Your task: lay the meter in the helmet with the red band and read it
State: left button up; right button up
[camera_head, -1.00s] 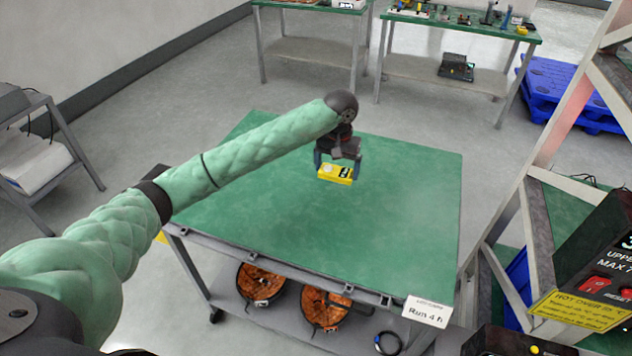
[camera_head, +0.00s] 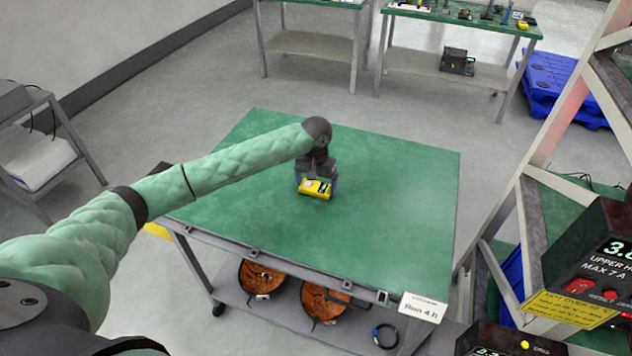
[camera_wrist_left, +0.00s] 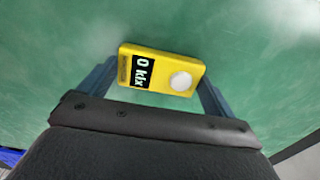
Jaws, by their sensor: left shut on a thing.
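The yellow meter (camera_head: 314,189) is held between the fingers of my left gripper (camera_head: 316,186), over the green table top. In the left wrist view the meter (camera_wrist_left: 160,70) shows a black display reading "0 klx" and a round white sensor dome facing the camera. The left gripper (camera_wrist_left: 160,80) is shut on its two ends. Whether the meter touches the table is hard to tell. Two round orange-lined shells, possibly upturned helmets, lie on the shelf below: one on the left (camera_head: 258,277) and one on the right (camera_head: 322,301). No red band can be made out on either. My right gripper is not in view.
The green table top (camera_head: 400,210) is otherwise clear. A dark cable coil (camera_head: 386,336) lies on the lower shelf.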

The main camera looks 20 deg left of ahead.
pick_arm(q)
jog(key=shift+f, duration=0.1)
dwell(0.3)
jog(key=o, duration=0.7)
jog(key=shift+o, duration=0.2)
